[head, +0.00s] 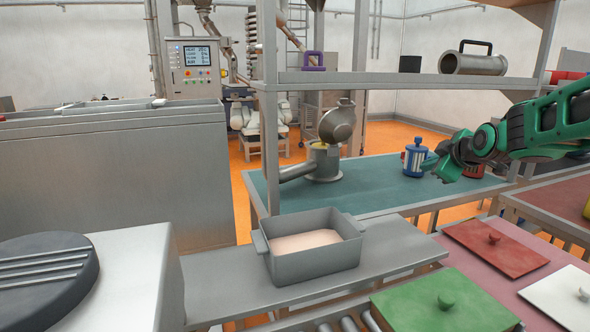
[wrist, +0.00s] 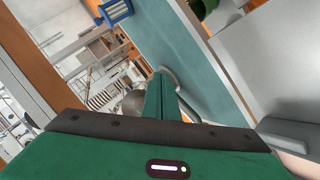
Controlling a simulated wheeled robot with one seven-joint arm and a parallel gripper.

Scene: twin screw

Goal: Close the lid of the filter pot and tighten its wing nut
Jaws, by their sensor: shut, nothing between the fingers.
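The grey metal filter pot (head: 323,161) stands on the teal-topped table (head: 380,182), with a pipe slanting out to its left. Its rounded lid (head: 338,123) is open, tilted up above the pot's back right rim. Something yellowish shows at the pot's mouth. I cannot make out the wing nut. My green gripper (head: 437,168) is to the right of the pot, above the table and well apart from it. In the wrist view my gripper's fingers (wrist: 169,92) are together and empty. A grey rounded shape, perhaps the lid (wrist: 134,103), is partly hidden behind them.
A blue and white canister (head: 414,158) stands just left of my gripper, and a red one (head: 473,169) is behind it. A metal shelf (head: 400,84) spans above the table, with an upright post (head: 268,150) left of the pot. A grey bin (head: 312,258) sits in front.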

